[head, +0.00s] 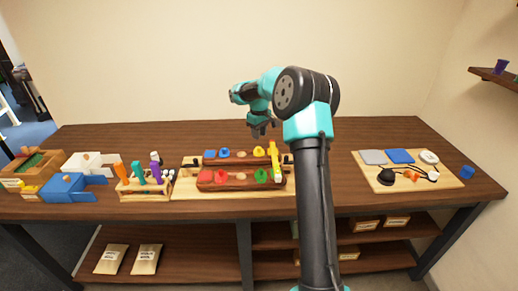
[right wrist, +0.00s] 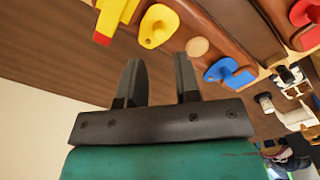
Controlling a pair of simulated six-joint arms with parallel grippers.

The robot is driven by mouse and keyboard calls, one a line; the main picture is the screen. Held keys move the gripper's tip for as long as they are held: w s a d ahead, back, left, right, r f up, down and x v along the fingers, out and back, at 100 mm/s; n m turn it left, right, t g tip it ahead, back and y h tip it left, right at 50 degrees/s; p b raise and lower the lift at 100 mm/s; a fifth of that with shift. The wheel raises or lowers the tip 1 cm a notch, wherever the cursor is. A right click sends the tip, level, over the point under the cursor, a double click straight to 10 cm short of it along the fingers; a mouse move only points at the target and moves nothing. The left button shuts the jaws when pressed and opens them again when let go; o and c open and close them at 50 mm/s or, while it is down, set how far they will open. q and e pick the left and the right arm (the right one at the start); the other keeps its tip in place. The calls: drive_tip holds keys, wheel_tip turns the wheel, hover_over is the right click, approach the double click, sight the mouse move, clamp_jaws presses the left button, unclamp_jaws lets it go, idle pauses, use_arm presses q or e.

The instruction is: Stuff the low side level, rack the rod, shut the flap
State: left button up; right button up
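A fitting with two long brown padded panels (head: 230,180) lies on a pale board in the middle of the table. Yellow (right wrist: 158,26), blue (right wrist: 228,72) and red (right wrist: 305,12) flap-like pieces and a tan disc (right wrist: 198,47) sit on the panels, with a green piece (head: 261,175) on the front one. A yellow bar (head: 274,158) lies across both panels at their right end; its red tip shows in the right wrist view (right wrist: 102,39). My right gripper (head: 258,130) is above and behind the back panel, fingers apart and empty. My left gripper is not in view. I cannot identify the rod for certain.
A wooden holder (head: 130,194) with orange, teal and purple handled tools stands left of the fitting. Further left are a blue box (head: 68,188), a white box (head: 85,164) and a wooden tray. A right-hand board (head: 445,182) carries pads and small parts. A blue cup (head: 467,172) stands beyond.

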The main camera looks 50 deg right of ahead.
sight(259, 148)
wheel_tip(259, 148, down, 8)
drive_tip(key=shift+r, duration=0.15)
idle(0.3)
clamp_jaws()
